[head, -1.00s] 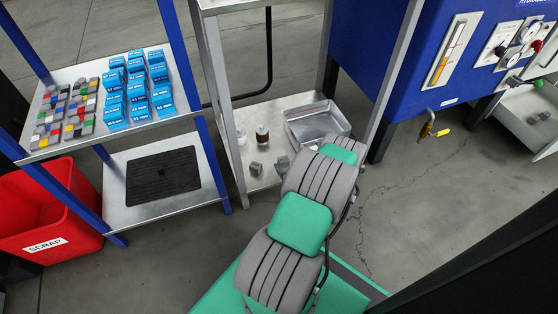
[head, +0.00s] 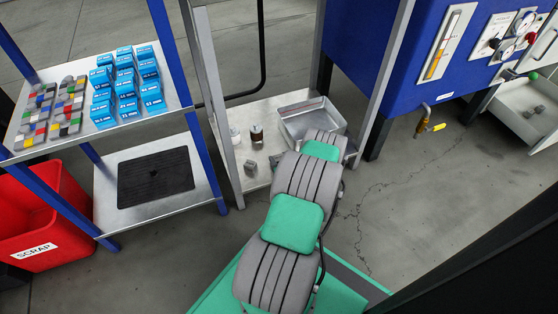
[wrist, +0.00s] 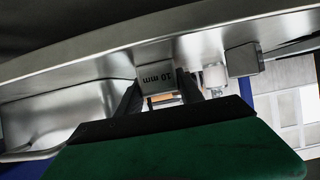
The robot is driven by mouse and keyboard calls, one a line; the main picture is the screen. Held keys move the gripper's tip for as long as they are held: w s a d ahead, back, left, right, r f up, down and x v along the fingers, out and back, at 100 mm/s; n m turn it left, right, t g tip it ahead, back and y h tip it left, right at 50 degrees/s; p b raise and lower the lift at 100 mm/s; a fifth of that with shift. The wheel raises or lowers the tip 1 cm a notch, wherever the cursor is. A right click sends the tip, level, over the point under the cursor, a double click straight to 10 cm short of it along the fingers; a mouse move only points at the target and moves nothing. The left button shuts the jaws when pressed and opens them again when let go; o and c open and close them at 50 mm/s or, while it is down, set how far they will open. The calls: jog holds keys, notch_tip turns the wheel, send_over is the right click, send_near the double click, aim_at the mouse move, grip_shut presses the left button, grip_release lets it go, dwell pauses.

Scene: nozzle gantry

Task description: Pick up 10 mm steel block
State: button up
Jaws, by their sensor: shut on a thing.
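The steel block marked "10 mm" (wrist: 158,82) sits between the two dark fingers of my gripper (wrist: 160,92) in the wrist view. Its label reads upside down there. My gripper is shut on it, close to the metal shelf. I cannot tell whether the block still touches the shelf. In the head view my arm reaches over the shelf, and its links largely hide the gripper.
Another grey block (head: 250,169) stands on the metal shelf (head: 230,108), near small bottles (head: 256,135). A metal tray (head: 310,120) lies close to my arm. Shelf posts rise nearby. A red scrap bin (head: 60,205) and a black mat (head: 155,177) are at left.

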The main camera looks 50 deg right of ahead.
grip_shut()
dwell(0.3)
jog(key=shift+r, duration=0.15)
